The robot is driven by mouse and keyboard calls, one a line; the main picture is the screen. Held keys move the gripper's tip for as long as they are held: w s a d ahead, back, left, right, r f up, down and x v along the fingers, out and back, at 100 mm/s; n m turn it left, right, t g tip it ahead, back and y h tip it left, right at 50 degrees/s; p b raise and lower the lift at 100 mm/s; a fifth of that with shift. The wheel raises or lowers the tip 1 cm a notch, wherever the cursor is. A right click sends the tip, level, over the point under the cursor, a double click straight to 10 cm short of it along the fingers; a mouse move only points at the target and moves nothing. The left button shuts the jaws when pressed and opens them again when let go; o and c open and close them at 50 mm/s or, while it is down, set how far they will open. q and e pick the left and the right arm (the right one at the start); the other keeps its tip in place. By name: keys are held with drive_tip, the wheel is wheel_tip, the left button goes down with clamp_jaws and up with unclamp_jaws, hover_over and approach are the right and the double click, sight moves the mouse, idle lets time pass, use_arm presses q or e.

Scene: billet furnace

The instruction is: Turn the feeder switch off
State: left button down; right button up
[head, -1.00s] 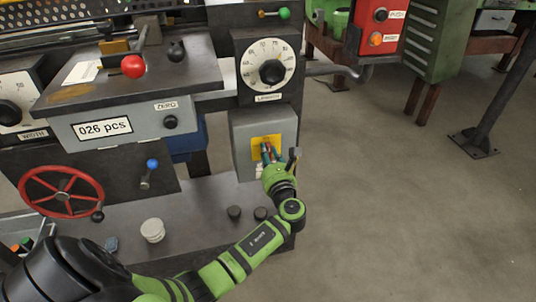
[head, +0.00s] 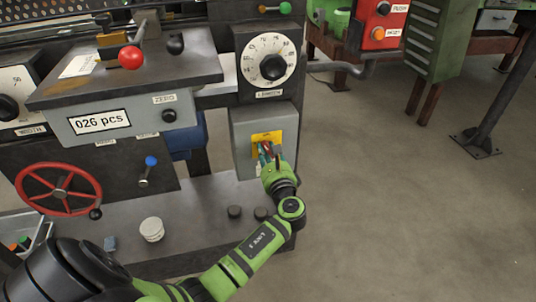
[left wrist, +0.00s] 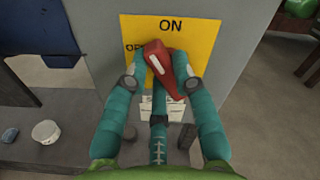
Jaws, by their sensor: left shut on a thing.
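The feeder switch is a red handle (left wrist: 160,68) on a yellow plate (left wrist: 200,38) in the left wrist view. The plate reads ON at the top, and a second word at its left is partly covered by the handle. The handle is tilted, its upper end to the left. My left gripper (left wrist: 160,75) is shut on the handle with its teal fingers around it. In the head view my left gripper (head: 268,155) is at the grey switch box (head: 243,140), hiding most of the handle. My right gripper is not in view.
Above the box is the white length dial (head: 268,62). A counter (head: 105,122) reading 026 pcs, a red handwheel (head: 60,190) and a blue-tipped lever (head: 150,165) are left. Small knobs and discs lie on the base ledge.

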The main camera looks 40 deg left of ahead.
use_arm(q)
drive_tip(key=shift+f+n+b, duration=0.15)
drive_tip(key=shift+n+b, duration=1.1)
drive_tip(key=shift+n, duration=0.75)
drive_tip(key=shift+f+n+b, duration=0.2)
drive_tip(key=shift+n+b, duration=1.1)
drive_tip(key=shift+n, duration=0.7)
drive_tip(key=shift+f+n+b, duration=0.15)
drive_tip(key=shift+n+b, duration=1.1)
drive_tip(key=shift+n, duration=0.75)
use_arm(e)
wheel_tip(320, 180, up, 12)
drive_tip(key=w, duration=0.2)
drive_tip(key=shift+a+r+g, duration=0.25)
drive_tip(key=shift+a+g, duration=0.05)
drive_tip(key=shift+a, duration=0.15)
use_arm(q)
drive_tip(key=shift+d, duration=0.1)
drive_tip(key=c, duration=1)
unclamp_jaws()
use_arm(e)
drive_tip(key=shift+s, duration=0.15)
use_arm(q)
drive_tip(key=v, duration=1.2)
